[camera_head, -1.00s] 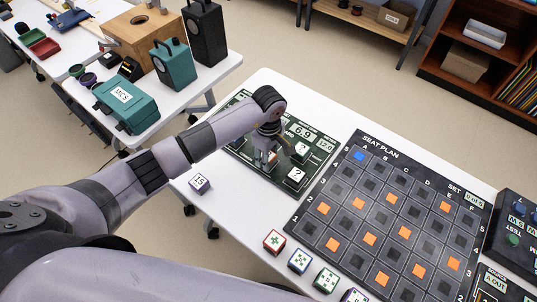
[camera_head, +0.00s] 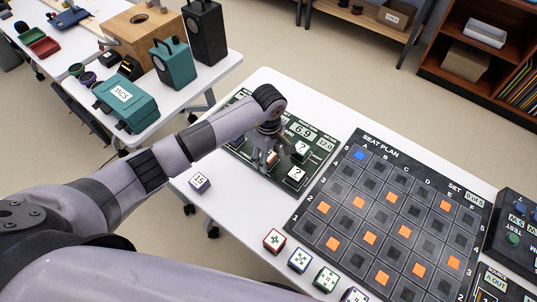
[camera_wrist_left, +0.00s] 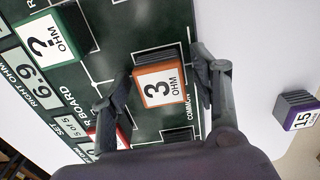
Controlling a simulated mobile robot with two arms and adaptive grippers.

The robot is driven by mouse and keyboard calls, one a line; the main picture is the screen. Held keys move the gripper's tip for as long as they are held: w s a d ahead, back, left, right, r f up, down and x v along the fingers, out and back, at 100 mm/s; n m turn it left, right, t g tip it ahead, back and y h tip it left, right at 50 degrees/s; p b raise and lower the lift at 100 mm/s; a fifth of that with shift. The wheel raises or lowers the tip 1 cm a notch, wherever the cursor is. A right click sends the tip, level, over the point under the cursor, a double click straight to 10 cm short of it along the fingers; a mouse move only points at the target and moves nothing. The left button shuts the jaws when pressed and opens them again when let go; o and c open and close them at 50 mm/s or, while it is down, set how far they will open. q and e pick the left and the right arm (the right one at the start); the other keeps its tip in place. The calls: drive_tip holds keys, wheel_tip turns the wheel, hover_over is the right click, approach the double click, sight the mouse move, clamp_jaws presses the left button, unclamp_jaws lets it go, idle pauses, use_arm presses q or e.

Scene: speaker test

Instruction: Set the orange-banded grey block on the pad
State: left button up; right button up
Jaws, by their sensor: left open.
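The block in my left gripper's space (camera_wrist_left: 158,84) has an orange band round a white top marked "3 OHM"; its grey body barely shows. It stands on the dark green board (camera_wrist_left: 160,20). My left gripper (camera_wrist_left: 162,72) is open, one finger on each side of the block, with narrow gaps showing. In the head view, the left gripper (camera_head: 266,160) is low over the board (camera_head: 240,152), and the block is mostly hidden by the fingers. The pad under the block is hidden. My right gripper is not in view.
A red-edged block (camera_wrist_left: 108,134) is partly behind the left finger. A purple "15 OHM" block (camera_head: 200,183) sits off the board. The seat plan board (camera_head: 345,145) lies right.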

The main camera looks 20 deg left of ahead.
use_arm(q)
wheel_tip(320, 180, up, 12)
drive_tip(key=b, duration=0.1)
drive_tip(key=shift+b, duration=0.4)
idle(0.3)
